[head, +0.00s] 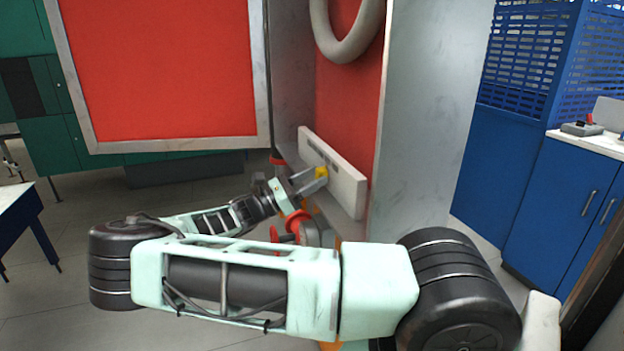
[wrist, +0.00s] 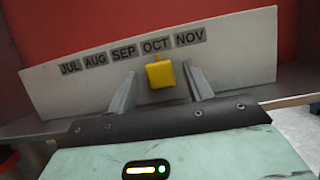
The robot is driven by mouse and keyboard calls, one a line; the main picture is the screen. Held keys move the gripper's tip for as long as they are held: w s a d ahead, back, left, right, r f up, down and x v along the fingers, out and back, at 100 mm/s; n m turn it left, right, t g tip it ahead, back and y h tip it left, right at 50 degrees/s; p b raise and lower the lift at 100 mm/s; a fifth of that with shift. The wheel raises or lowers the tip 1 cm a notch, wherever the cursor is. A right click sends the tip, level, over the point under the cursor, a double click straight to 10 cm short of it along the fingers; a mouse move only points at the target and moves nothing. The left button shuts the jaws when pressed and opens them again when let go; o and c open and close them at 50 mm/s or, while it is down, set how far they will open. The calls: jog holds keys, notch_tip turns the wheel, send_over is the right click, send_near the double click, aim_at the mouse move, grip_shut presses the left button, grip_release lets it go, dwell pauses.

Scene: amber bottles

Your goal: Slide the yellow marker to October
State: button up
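The yellow marker (wrist: 160,73) sits on a white board (wrist: 75,97) directly below the OCT label (wrist: 156,46). The board's labels run JUL, AUG, SEP, OCT, NOV from left to right. My gripper (wrist: 160,80) is open, with one finger on each side of the marker and a visible gap on both sides. In the head view, the marker (head: 321,172) shows as a small yellow block on the white board (head: 345,185), at the tip of my gripper (head: 313,181). The labels cannot be read there.
The board stands on a grey ledge inside an open cabinet (head: 425,100) with a red back. A red door panel (head: 160,70) is at the left. A grey ring (head: 350,45) hangs above the board. Red parts (head: 292,228) lie below my gripper.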

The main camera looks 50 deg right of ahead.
jog(key=b+v, duration=0.8)
jog(key=v, duration=0.9)
jog(key=shift+f, duration=0.2)
jog(key=shift+a, duration=0.15)
